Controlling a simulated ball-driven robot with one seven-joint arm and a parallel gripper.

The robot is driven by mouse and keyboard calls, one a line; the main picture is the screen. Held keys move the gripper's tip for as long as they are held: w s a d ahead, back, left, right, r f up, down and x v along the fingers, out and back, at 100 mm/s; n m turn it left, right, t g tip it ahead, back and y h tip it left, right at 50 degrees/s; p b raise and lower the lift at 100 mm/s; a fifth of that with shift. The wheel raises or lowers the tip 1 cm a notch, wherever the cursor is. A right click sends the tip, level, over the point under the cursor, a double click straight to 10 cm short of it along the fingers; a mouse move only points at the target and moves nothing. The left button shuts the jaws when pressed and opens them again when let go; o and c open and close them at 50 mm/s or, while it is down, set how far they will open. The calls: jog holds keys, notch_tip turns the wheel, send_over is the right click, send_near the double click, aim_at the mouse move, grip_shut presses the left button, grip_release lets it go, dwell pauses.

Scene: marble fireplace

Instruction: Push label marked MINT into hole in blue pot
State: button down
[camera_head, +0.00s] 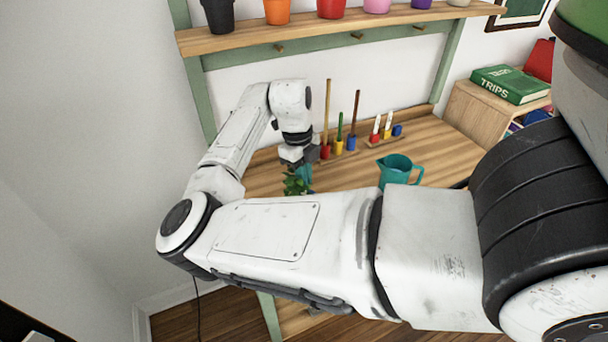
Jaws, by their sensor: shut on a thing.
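My gripper (300,160) points down over the left part of the wooden bench. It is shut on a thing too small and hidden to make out. A leafy green plant (294,184) is just below it, with a teal-blue patch (306,173) beside the leaves; I cannot tell whether this is a pot. A small blue holder (397,130) stands at the right end of the right rack, with no white label visible in it. White labels (388,120) stand in the red and yellow holders beside it.
A left rack (338,153) holds tall upright sticks close to my gripper's right. A teal jug (397,170) stands on the bench (345,178) farther right. A shelf (330,27) with several coloured pots runs above. My forearm hides the bench front.

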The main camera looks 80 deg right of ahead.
jog(key=shift+w+a+f+b, duration=0.1)
jog(key=shift+f+b, duration=1)
jog(key=shift+f, duration=0.7)
dwell(2.5)
jog(key=c, duration=1.2)
grip_release()
jog(key=shift+r, duration=0.15)
jog(key=shift+r+p, duration=1.85)
jog(key=shift+r, duration=0.55)
